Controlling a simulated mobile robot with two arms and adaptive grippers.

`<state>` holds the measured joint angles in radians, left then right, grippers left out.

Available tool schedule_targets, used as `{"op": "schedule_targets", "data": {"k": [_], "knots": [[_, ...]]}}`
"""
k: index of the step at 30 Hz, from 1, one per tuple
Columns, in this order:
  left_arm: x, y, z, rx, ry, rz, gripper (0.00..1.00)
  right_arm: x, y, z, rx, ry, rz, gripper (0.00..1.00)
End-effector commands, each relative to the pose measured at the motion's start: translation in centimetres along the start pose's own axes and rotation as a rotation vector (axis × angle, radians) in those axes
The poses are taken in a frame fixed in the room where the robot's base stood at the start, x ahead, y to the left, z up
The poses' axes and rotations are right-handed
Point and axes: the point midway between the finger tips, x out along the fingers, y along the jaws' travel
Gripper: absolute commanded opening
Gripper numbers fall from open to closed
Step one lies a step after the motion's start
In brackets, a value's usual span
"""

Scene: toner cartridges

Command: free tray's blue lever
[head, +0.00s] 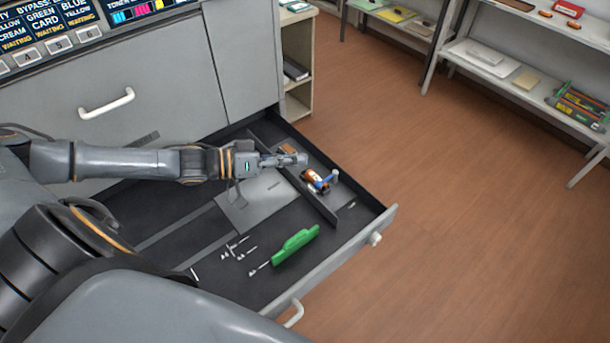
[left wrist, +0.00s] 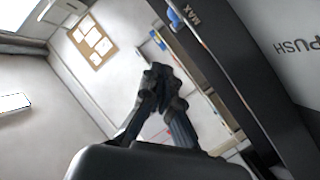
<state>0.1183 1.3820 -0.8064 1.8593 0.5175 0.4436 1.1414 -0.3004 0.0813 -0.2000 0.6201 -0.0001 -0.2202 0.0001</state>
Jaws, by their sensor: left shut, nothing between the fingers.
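In the head view an open drawer (head: 352,222) holds a dark tray area with dividers. My left gripper (head: 298,158) reaches over the drawer from the left, up and left of the lever, with a visible gap in the picture. It also shows in the left wrist view (left wrist: 158,85), fingers shut and empty. There a blue piece (left wrist: 174,18) shows beside "MAX" lettering on a dark strip; I cannot tell if it is the same lever. My right gripper is out of view.
A green handle-like piece (head: 296,244) and several small screws (head: 237,249) lie in the drawer's front part. A grey flat plate (head: 256,200) lies under my left wrist. A grey cabinet front (head: 170,95) stands behind. The wooden floor at right is clear up to the shelves (head: 520,90).

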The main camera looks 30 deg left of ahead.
Motion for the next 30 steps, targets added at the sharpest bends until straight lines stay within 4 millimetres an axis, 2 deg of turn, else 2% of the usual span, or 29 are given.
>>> {"op": "schedule_targets", "data": {"k": [3, 6, 13, 30], "knots": [[1.9, 0.1, -0.2, 0.001, 0.003, 0.003, 0.0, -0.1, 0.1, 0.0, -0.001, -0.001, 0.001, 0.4], [2.0, 0.1, 1.7, -0.006, -0.004, -0.001, 0.0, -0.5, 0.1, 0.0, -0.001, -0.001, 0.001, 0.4], [2.4, 0.1, 3.6, -0.002, -0.003, -0.001, 0.0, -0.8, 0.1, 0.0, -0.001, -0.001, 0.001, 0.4], [2.9, 0.4, 3.9, -0.006, 0.006, -0.009, 0.0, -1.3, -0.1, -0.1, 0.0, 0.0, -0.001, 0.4]]}}
